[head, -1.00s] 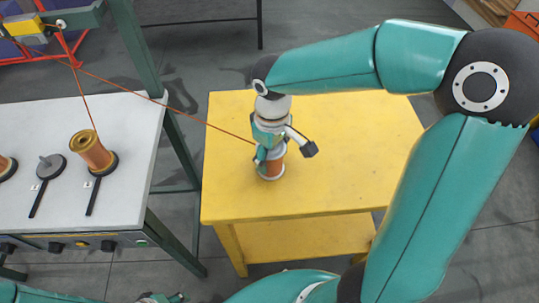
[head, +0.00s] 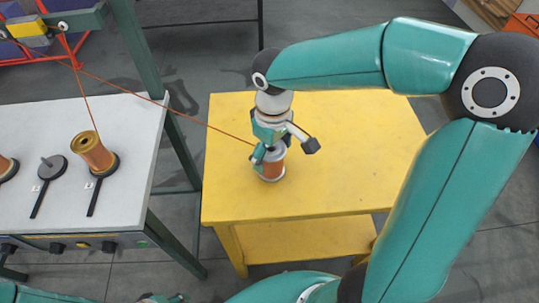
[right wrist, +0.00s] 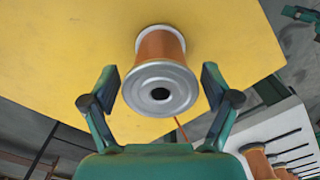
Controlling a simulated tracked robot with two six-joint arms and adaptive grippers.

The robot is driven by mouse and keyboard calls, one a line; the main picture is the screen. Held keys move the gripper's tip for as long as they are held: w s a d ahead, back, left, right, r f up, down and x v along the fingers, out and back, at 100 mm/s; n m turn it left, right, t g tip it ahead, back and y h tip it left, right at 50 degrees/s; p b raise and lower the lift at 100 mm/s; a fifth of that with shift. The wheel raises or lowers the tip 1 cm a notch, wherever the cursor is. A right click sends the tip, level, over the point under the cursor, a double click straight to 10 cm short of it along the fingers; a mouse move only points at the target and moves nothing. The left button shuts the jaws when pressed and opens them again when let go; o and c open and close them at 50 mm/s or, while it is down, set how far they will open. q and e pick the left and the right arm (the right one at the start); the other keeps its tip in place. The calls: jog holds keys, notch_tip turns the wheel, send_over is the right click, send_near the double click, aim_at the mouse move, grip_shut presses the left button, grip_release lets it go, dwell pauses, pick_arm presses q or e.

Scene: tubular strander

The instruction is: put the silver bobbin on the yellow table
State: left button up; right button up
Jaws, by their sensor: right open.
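The silver bobbin (head: 271,171), with silver flanges and a copper-coloured winding, stands upright on the yellow table (head: 350,160) near its left side. In the right wrist view the bobbin (right wrist: 160,88) shows its silver end flange with a dark centre hole. My right gripper (head: 272,146) is over the bobbin's top. In the right wrist view its two fingers are open on either side of the bobbin, with a gap at each side. A small part of what looks like my left gripper (head: 163,298) shows at the bottom edge; its fingers cannot be made out.
A white table (head: 130,135) at the left holds a copper-coloured bobbin (head: 93,152) and a grey holder (head: 50,167) with a spindle. A green post (head: 140,50) stands between the tables. A thin red-brown line (head: 190,118) runs from the frame towards the yellow table.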

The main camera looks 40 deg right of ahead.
notch_tip(320, 180, up, 10)
jog(key=p, duration=0.1)
jog(key=shift+r, duration=0.25)
dwell(0.4)
